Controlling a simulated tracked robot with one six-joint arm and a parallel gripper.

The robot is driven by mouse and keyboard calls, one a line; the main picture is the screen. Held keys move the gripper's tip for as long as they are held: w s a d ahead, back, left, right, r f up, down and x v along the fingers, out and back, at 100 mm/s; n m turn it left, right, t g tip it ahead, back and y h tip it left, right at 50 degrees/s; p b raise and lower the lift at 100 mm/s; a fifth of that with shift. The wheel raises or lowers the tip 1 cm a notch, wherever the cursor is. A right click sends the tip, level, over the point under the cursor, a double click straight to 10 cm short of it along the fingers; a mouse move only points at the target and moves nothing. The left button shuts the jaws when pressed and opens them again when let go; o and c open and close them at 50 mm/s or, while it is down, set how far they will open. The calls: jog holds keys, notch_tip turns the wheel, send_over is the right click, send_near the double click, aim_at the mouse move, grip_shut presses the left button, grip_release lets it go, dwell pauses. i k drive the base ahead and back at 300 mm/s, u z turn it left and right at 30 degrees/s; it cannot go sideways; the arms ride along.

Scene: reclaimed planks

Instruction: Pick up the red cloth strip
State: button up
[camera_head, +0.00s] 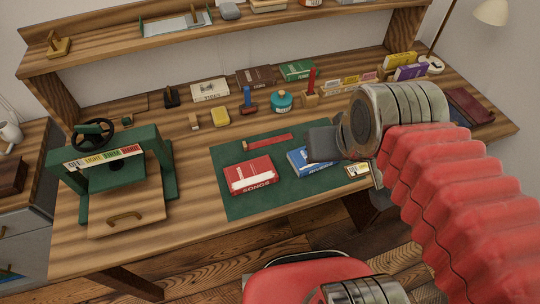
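A thin red strip (270,141), likely the red cloth strip, lies flat near the back edge of the green mat (235,205) on the wooden desk. Its left end has a small tan part. My gripper (322,143) shows as a dark grey block at the end of my red-sleeved arm. It is to the right of the strip, apart from it, and in front of part of the blue book (305,163). I cannot make out separate fingertips or whether anything is between them.
A red book (250,174) lies on the mat in front of the strip. A yellow block (220,116), a blue-handled tool (248,101) and a teal pot (282,101) stand behind it. A green press (115,165) stands at the left. A red chair (300,277) is in front.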

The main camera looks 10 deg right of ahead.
aim_at(254, 145)
jog(key=u, duration=0.05)
jog(key=k, duration=1.4)
jog(key=u, duration=0.9)
jog(key=i, duration=1.65)
